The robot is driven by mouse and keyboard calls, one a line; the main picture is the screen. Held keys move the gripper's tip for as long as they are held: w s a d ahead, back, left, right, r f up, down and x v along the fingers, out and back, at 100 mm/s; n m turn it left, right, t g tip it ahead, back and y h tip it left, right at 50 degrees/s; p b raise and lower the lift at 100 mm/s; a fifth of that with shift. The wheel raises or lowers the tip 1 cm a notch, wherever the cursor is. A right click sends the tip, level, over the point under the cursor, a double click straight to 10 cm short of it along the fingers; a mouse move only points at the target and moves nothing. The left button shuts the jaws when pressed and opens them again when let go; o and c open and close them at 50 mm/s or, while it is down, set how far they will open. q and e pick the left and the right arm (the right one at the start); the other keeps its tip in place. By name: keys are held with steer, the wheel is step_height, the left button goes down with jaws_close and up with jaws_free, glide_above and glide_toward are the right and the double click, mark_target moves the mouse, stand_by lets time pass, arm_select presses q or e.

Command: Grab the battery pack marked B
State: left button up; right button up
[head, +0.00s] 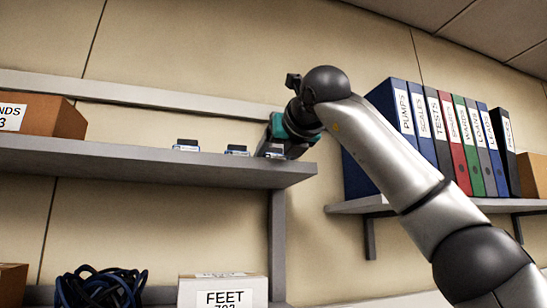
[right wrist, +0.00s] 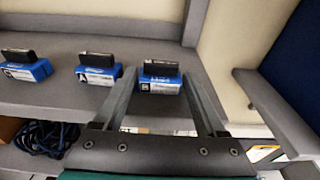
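Three blue battery packs with black tops stand in a row on the upper grey shelf. In the right wrist view they are the left pack (right wrist: 26,72), the middle pack (right wrist: 97,76) and the right pack (right wrist: 160,86). Their white labels are too small to read surely, so I cannot tell which is B. My right gripper (right wrist: 160,76) is open, its fingertips on either side of the right pack, with room on both sides. In the head view the right gripper (head: 272,150) is at the shelf's right end, largely hiding that pack. My left gripper is not in view.
The upper shelf (head: 150,162) ends just right of the gripper. A cardboard box (head: 52,118) stands at its left. Binders (head: 445,135) fill a shelf at the right. Below are blue cables (head: 100,288) and a FEET box (head: 222,291).

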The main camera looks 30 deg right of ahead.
steer(key=c, duration=1)
steer(key=shift+c, duration=0.4)
steer(key=shift+r, duration=0.15)
